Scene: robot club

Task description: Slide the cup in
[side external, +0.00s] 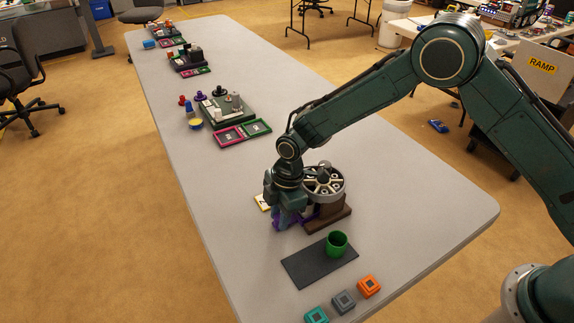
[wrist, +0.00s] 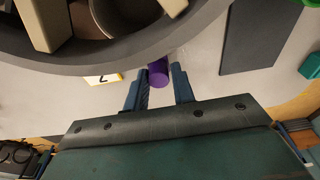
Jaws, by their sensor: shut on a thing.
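A purple cylindrical piece (wrist: 158,72) is between the fingers of my gripper (wrist: 159,88) in the wrist view. My gripper is shut on it. In the side view my gripper (side external: 283,218) is low over the table, just left of a round wheel-like holder (side external: 338,191) with several compartments on a brown base (side external: 330,219). The holder's grey rim (wrist: 150,50) curves close past the purple piece in the wrist view; I cannot tell if they touch. A green cup (side external: 337,245) stands upright on a dark mat (side external: 305,266), apart from my gripper.
A yellow-edged number card (wrist: 103,79) lies beside my gripper. Teal (side external: 316,315), grey (side external: 343,301) and orange (side external: 369,286) blocks lie near the front edge. Pink (side external: 229,137) and green (side external: 257,128) trays stand farther back. The table (side external: 420,200) is clear at right.

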